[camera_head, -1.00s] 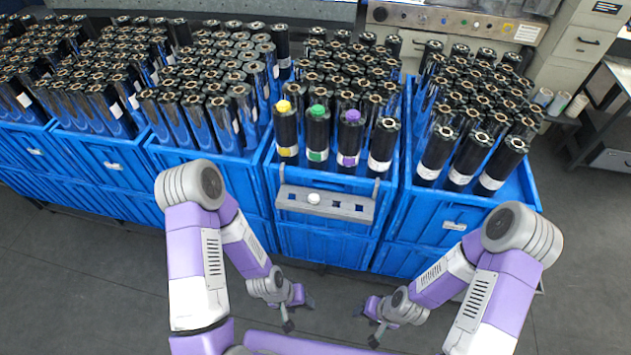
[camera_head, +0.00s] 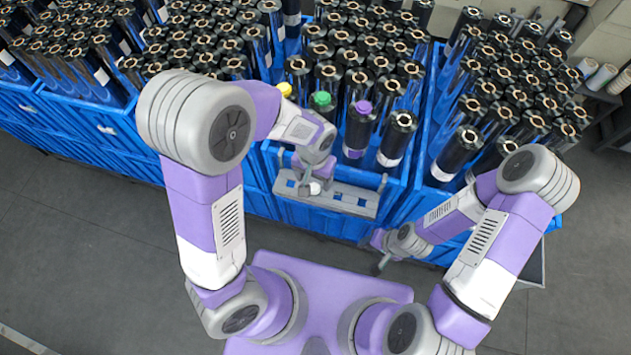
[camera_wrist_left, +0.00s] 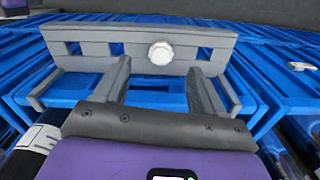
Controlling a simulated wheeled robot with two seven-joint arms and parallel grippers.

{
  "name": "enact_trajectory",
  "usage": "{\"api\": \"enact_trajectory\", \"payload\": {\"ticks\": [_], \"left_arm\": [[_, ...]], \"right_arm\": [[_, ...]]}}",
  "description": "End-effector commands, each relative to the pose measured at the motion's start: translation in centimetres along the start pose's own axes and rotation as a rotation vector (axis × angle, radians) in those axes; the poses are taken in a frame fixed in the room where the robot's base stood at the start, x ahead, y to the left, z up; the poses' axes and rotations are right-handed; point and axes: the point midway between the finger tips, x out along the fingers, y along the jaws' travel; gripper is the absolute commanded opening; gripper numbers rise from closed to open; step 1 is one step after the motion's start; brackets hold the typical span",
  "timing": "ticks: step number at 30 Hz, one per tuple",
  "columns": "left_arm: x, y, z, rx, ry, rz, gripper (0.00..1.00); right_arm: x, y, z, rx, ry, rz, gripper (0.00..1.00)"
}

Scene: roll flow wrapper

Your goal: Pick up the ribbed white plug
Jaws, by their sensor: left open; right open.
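The ribbed white plug (camera_wrist_left: 161,53) sits in the grey rack (camera_wrist_left: 95,47), which has square holes, in the left wrist view. In the head view the rack (camera_head: 350,198) hangs on the front of a blue crate, and the plug is mostly hidden by my left gripper. My left gripper (camera_head: 314,184) is open and empty at the rack. In the left wrist view its two fingers (camera_wrist_left: 159,72) point at the rack, and the plug appears between their tips. I cannot tell how far the tips are from it. My right gripper (camera_head: 381,252) is open, low in front of the crates.
Blue crates (camera_head: 110,130) full of dark film rolls stand in a row. The grey floor (camera_head: 90,240) is clear at left.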

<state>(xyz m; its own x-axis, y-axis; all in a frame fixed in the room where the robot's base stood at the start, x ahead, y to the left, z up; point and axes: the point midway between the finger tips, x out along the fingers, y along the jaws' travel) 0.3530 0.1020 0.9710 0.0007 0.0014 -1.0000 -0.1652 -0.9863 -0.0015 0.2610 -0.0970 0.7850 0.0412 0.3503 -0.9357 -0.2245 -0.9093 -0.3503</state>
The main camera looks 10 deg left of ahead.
Motion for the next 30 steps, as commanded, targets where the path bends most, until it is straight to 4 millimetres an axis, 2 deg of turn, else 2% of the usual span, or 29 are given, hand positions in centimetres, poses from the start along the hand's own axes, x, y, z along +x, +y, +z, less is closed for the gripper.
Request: {"api": "enact_trajectory", "payload": {"ticks": [12,21,30], "left_arm": [[5.7,-0.3,-0.7,0.000,-0.003,0.000,0.70],[6.1,-0.3,-0.8,0.000,-0.001,0.002,0.70],[6.0,-0.3,-0.8,0.000,-0.001,0.002,0.24]], "right_arm": [[1.1,0.4,0.0,0.000,-0.001,0.000,0.49],[1.0,0.4,0.0,0.000,0.000,0.000,0.49],[1.0,0.4,0.0,0.000,0.000,0.000,0.49]]}}
